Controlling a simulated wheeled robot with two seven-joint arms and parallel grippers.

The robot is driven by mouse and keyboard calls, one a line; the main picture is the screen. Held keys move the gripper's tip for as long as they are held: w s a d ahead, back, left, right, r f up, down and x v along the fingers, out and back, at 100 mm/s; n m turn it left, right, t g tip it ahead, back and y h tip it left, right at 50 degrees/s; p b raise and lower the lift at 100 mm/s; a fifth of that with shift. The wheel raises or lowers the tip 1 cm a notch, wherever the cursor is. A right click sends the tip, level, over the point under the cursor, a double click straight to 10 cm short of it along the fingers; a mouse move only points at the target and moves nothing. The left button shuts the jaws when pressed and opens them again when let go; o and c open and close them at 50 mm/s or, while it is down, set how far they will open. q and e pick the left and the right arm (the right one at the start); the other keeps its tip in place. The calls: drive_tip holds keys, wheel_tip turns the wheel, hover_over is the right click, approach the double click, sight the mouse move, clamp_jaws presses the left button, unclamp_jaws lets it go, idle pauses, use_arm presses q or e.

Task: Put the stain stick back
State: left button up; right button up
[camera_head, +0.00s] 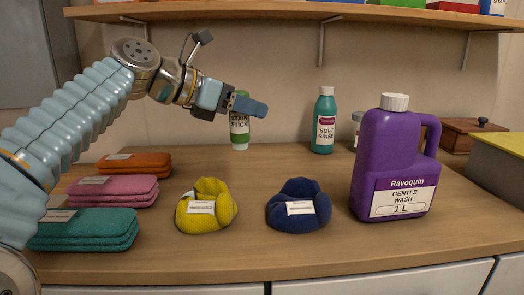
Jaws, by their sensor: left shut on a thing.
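The stain stick (239,130) is a green and white upright bottle with a "STAIN STICK" label, left of the centre of the view. My right gripper is not in view.
A teal Soft Rinse bottle (324,122) stands at the back, with a large purple jug (392,160) in front right. Yellow (207,207) and blue (300,207) cloth bundles lie in front. Folded cloths (88,230) are at left. A shelf (300,12) hangs above.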

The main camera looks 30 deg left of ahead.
use_arm(q)
drive_tip(key=shift+w+a+f+b, duration=0.5)
drive_tip(key=shift+w+f, duration=0.65)
drive_tip(key=shift+f, duration=0.5)
drive_tip(key=shift+w+a+f+b, duration=0.45)
drive_tip(key=shift+w+f, duration=0.7)
drive_tip(key=shift+f, duration=0.55)
drive_tip(key=shift+w+a+f+b, duration=0.45)
drive_tip(key=shift+w+f, duration=0.7)
drive_tip(key=shift+f, duration=0.5)
drive_tip(key=shift+f, duration=0.15)
drive_tip(key=o, duration=1.1)
drive_tip(key=shift+d, duration=0.1)
drive_tip(key=shift+s+r, duration=0.1)
drive_tip(key=shift+r, duration=0.15)
drive_tip(key=p+v, duration=0.1)
drive_tip(key=v, duration=1)
drive_tip(key=shift+s+a+r, duration=0.1)
drive_tip(key=shift+s+a, duration=0.15)
drive_tip(key=shift+s, duration=0.05)
